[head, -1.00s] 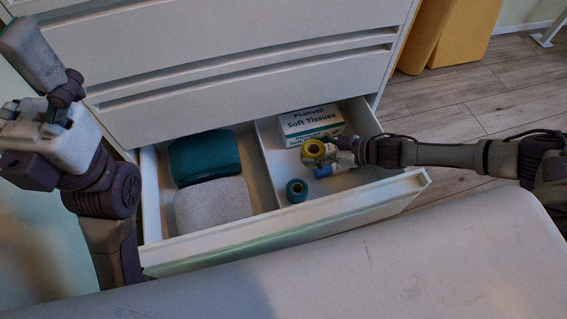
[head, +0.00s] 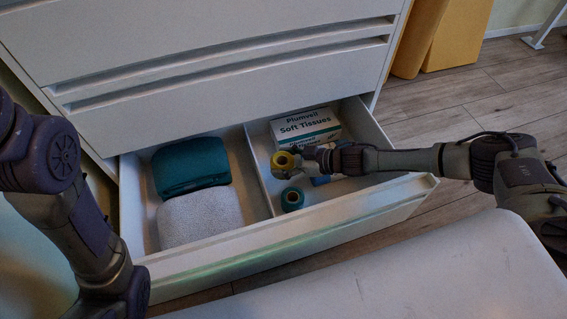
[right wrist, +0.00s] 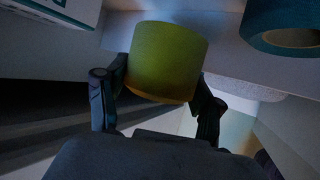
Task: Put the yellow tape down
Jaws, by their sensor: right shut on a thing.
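The yellow tape (head: 283,160) is a small roll in the right compartment of the open drawer (head: 190,268). My right gripper (head: 293,163) is shut on it, reaching in from the right. In the right wrist view the yellow tape (right wrist: 165,62) sits between the two fingers of my right gripper (right wrist: 156,98). I cannot tell whether its underside touches the drawer floor or hangs above it. My left arm stands at the left edge, and its gripper is out of the picture.
A teal roll (head: 292,199) stands just in front of the tape. A Soft Tissues box (head: 307,128) lies behind it. A blue-ended thing (head: 320,180) is partly hidden under my right gripper. The left compartment holds a teal bundle (head: 190,167) and a grey one (head: 200,216). A padded top (head: 400,270) is in front.

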